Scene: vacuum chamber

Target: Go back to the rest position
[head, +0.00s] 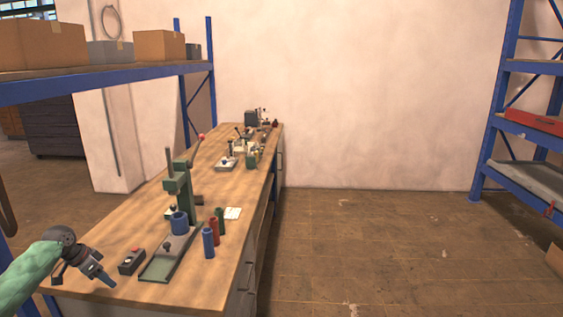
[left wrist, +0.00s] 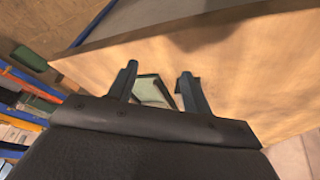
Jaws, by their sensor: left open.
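My left gripper (head: 101,277) is at the near left end of the wooden workbench (head: 135,214) in the head view, on a green arm that comes in from the left. In the left wrist view its two fingers (left wrist: 157,88) are apart with nothing held between them. The wooden bench surface (left wrist: 235,50) shows beyond them, with part of a green object (left wrist: 150,90) behind the fingers. My right gripper is not in view.
Near my left gripper are a small dark box (head: 131,262), a green press (head: 178,190), and blue (head: 208,243) and red (head: 213,226) cylinders. Blue shelving stands left (head: 90,88) and right (head: 508,95).

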